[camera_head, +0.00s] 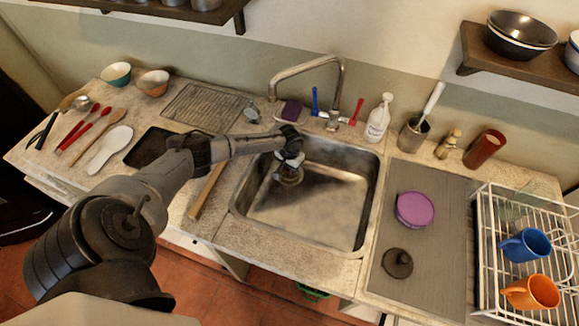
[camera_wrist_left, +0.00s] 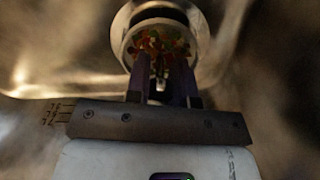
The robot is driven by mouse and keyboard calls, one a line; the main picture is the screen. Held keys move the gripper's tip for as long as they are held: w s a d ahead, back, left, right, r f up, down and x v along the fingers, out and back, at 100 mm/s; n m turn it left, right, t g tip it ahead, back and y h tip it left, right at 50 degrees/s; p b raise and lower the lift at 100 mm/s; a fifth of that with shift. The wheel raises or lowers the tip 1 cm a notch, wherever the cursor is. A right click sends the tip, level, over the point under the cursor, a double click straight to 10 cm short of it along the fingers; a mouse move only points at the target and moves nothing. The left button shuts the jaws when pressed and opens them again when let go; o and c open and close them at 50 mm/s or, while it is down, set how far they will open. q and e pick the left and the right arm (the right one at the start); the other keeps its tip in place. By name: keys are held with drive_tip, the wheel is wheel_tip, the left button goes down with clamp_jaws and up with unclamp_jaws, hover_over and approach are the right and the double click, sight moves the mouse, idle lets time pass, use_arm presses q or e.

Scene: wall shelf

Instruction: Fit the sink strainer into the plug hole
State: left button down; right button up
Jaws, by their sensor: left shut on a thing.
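The steel sink basin (camera_head: 325,205) is set in the counter. My left gripper (camera_head: 287,172) reaches down into its back left part. In the left wrist view, the left gripper's two fingers (camera_wrist_left: 161,78) are shut on the sink strainer (camera_wrist_left: 158,46), a round metal cup holding red, green and orange bits. Behind the strainer shows the round metal rim of the plug hole (camera_wrist_left: 135,14). The strainer overlaps the hole in this view; I cannot tell whether it is seated or held above it. In the head view the gripper partly hides both. My right gripper is not in view.
The tap (camera_head: 310,68) arches behind the basin. A soap bottle (camera_head: 379,118) stands at its back right. A purple round lid (camera_head: 414,209) and a dark round stopper (camera_head: 397,263) lie on the right drainboard. A dish rack (camera_head: 490,250) holds mugs. A wooden-handled tool (camera_head: 206,190) lies left of the basin.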

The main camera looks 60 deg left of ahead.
use_arm(q)
drive_tip(key=shift+p, duration=0.45)
idle(0.7)
drive_tip(key=shift+p, duration=0.3)
idle(0.6)
drive_tip(key=shift+f, duration=0.35)
drive_tip(key=shift+f+b, duration=0.85)
drive_tip(key=shift+f, duration=0.05)
drive_tip(key=c, duration=0.9)
unclamp_jaws()
drive_tip(key=shift+r, duration=0.15)
drive_tip(key=shift+r, duration=0.3)
wheel_tip(320, 180, up, 13)
drive_tip(key=p, duration=0.3)
drive_tip(key=shift+p, duration=0.3)
